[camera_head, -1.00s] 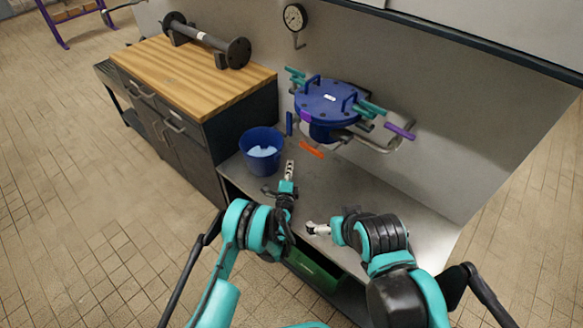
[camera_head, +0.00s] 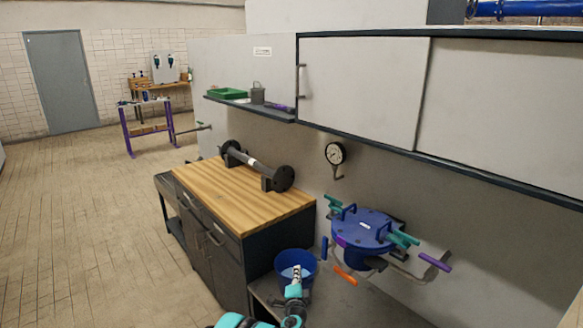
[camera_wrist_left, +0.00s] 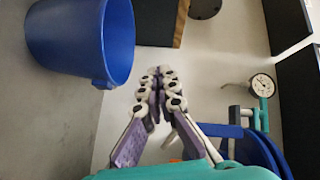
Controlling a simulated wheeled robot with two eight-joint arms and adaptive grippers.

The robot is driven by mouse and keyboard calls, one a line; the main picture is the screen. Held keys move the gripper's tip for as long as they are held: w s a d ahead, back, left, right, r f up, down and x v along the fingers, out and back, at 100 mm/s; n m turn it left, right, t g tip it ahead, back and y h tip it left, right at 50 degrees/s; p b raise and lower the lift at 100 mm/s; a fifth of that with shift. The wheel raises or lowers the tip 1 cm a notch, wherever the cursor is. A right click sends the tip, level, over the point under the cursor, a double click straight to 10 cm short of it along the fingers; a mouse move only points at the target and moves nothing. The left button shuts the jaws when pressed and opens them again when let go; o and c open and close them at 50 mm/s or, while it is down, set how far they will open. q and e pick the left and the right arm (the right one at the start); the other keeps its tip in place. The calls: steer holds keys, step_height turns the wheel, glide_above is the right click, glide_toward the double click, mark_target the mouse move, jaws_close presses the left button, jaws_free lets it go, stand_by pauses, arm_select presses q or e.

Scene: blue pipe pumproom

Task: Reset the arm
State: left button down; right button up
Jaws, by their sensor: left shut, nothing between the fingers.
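My left gripper (camera_head: 296,274) shows at the bottom of the head view, in front of the blue bucket. In the left wrist view its fingers (camera_wrist_left: 158,85) are together with nothing between them. The blue bucket (camera_wrist_left: 80,35) stands to their left in that view and holds something pale in the head view. My right gripper is out of the head view.
A blue round vessel (camera_head: 365,230) with teal and purple handles is mounted right of the bucket (camera_head: 307,284). An orange piece (camera_head: 344,275) lies near it. A wooden-topped cabinet (camera_head: 215,196) bears a dark flanged pipe (camera_head: 255,166). A gauge (camera_head: 335,154) hangs on the wall.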

arm_select(q)
steer(key=s+a+r+n+g+y, duration=0.25)
steer(key=a+r+n, duration=0.25)
steer(key=a+r, duration=0.45)
steer(key=s+a+r+n+g+y, duration=0.1)
steer(key=s+a+r+n, duration=0.1)
steer(key=s+a+r, duration=0.3)
steer(key=s+a+r+n+g, duration=0.1)
steer(key=s+a+r+n, duration=0.2)
steer(key=s, duration=0.4)
steer(key=s+a+f+n+g+h, duration=0.1)
steer(key=s+f+n+g, duration=0.1)
steer(key=s, duration=1.3)
steer(key=s+a+f+n+g+h, duration=0.1)
steer(key=s+f+n+g, duration=0.2)
steer(key=s, duration=1.2)
steer(key=shift+s+a+f+n+h, duration=0.25)
steer(key=shift+a+f+n+h, duration=0.1)
steer(key=shift+a+f, duration=0.1)
